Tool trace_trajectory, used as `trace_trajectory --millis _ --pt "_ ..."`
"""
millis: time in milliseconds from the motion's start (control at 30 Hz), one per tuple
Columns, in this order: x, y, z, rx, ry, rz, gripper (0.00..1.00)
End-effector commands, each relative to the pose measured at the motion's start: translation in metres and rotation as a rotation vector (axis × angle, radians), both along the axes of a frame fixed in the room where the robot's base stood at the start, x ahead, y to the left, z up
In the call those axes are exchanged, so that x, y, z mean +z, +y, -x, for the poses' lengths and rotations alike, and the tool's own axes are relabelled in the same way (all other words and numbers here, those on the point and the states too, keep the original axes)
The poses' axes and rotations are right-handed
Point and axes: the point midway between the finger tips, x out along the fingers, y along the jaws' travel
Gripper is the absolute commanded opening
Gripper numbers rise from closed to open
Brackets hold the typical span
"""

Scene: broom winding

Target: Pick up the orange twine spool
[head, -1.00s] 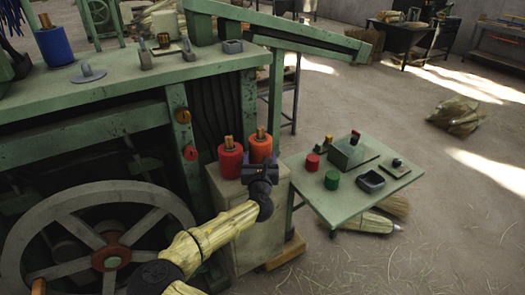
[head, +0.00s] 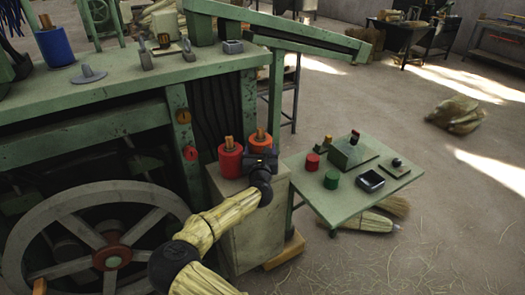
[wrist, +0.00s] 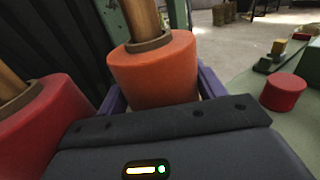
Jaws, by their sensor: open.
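The orange twine spool (head: 259,141) stands upright on top of the grey-green cabinet (head: 246,222), with a wooden core sticking up. My gripper (head: 262,156) is in front of it in the head view and hides its lower part. In the wrist view the orange spool (wrist: 155,68) sits between my gripper's two purple fingers (wrist: 160,95), one on each side. The fingers are open. I cannot tell whether they touch the spool. The spool's base is hidden behind the gripper body.
A red spool (head: 230,160) stands close to the left of the orange one; it also shows in the wrist view (wrist: 45,118). A green machine frame (head: 150,75) rises behind and left. A green side table (head: 345,190) with buttons and a small tray is at right.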

Motion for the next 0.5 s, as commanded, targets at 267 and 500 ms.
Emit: trace_trajectory --millis 267,500 --pt "0.0001 -0.0002 0.0001 0.000 0.000 0.000 0.33" --pt "0.0019 -0.0002 0.0000 0.000 -0.002 0.000 0.33"
